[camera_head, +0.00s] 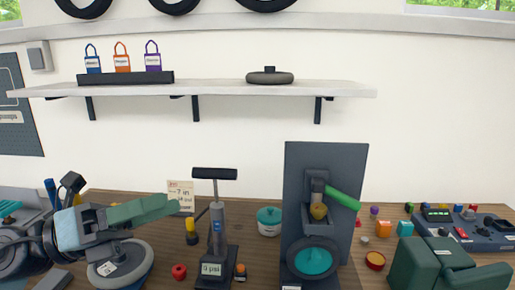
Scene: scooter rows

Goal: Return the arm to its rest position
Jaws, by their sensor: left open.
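My left arm comes in from the left edge, over the left end of the workbench. A dark green blocky form (420,264) stands at the lower right edge. It may be part of my right gripper, but its jaws cannot be made out.
The wooden bench (258,254) holds a black-handled pump (217,232), a teal pot (269,221), a dark upright stand (296,175) with a green lever, a grey disc (130,262) and a control panel (480,231). A shelf (215,89) with padlocks hangs above. The wall between is clear.

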